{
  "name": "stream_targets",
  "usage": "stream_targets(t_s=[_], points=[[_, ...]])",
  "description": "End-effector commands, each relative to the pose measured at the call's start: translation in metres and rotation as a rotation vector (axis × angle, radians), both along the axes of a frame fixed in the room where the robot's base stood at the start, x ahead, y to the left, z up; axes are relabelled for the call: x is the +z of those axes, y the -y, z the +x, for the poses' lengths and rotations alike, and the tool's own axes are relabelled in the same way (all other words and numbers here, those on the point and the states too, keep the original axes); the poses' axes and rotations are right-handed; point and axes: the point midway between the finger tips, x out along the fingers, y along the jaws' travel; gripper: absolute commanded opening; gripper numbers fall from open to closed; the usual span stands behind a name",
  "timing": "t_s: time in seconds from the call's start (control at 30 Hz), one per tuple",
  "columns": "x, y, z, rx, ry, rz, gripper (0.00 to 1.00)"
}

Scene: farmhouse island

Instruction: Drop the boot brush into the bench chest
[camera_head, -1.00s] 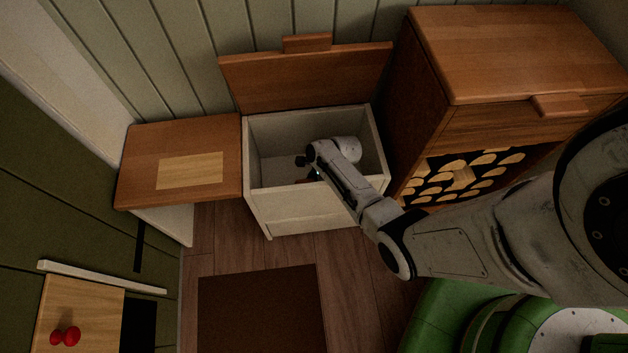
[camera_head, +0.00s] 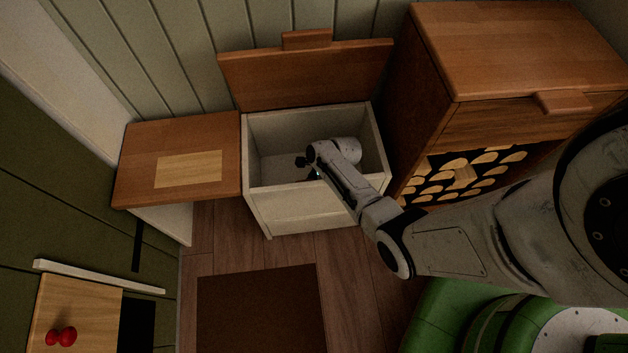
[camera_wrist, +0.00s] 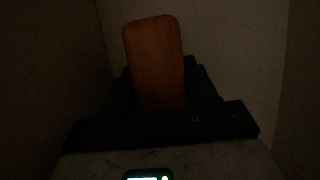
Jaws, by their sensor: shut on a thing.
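The bench chest (camera_head: 310,211) is a white box in the middle of the head view, with its brown wooden lid (camera_head: 308,77) raised against the wall. My arm reaches over its front right side. My gripper points down inside the box and is mostly hidden by my wrist in the head view. In the dark wrist view my gripper (camera_wrist: 160,88) is shut on the boot brush (camera_wrist: 154,55), which shows as a reddish-brown rounded block between the dark fingers. Its bristles cannot be made out. Pale chest walls surround it there.
A wooden cabinet (camera_head: 520,50) with stacked logs stands close on the right. A low wooden-topped unit (camera_head: 130,175) stands on the left. A brown mat (camera_head: 262,310) lies on the floor in front. A red knob (camera_head: 61,336) is at the lower left.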

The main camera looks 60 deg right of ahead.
Motion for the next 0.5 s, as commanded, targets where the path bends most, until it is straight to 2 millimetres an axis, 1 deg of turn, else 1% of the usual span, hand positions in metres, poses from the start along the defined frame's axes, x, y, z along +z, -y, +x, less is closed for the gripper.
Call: stream_targets(t_s=[0.27,0.3,0.5], points=[[-0.0055,0.0001,0.0004,0.0,0.001,-0.001,0.25],[-0.0051,0.0001,0.0003,0.0,0.001,-0.001,0.59],[-0.0049,0.0,0.0003,0.0,0.0,0.0,0.78]])
